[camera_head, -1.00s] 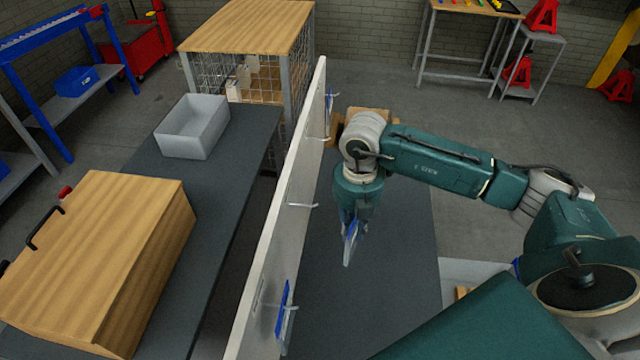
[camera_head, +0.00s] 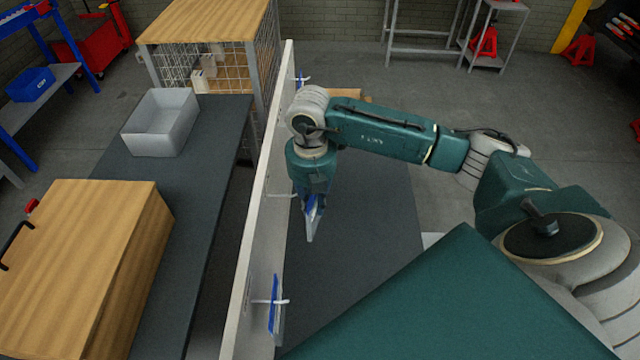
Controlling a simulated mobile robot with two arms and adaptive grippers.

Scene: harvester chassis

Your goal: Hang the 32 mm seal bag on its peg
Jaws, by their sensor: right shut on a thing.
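My right gripper (camera_head: 313,199) points down and is shut on a small clear bag with a blue header (camera_head: 311,222). It holds the bag to the right of the upright white peg panel (camera_head: 250,240), close to the middle peg (camera_head: 280,195). I cannot tell whether bag and peg touch. A similar bag (camera_head: 274,310) hangs on the near peg (camera_head: 272,301), and another blue-topped one (camera_head: 300,77) shows at the far peg. The labels are too small to read. My left gripper is not in view.
A dark bench (camera_head: 215,150) left of the panel bears a grey bin (camera_head: 160,122) and a large wooden box (camera_head: 90,265). The dark surface (camera_head: 375,205) right of the panel is mostly clear. A wire cage with a wooden top (camera_head: 205,20) stands behind.

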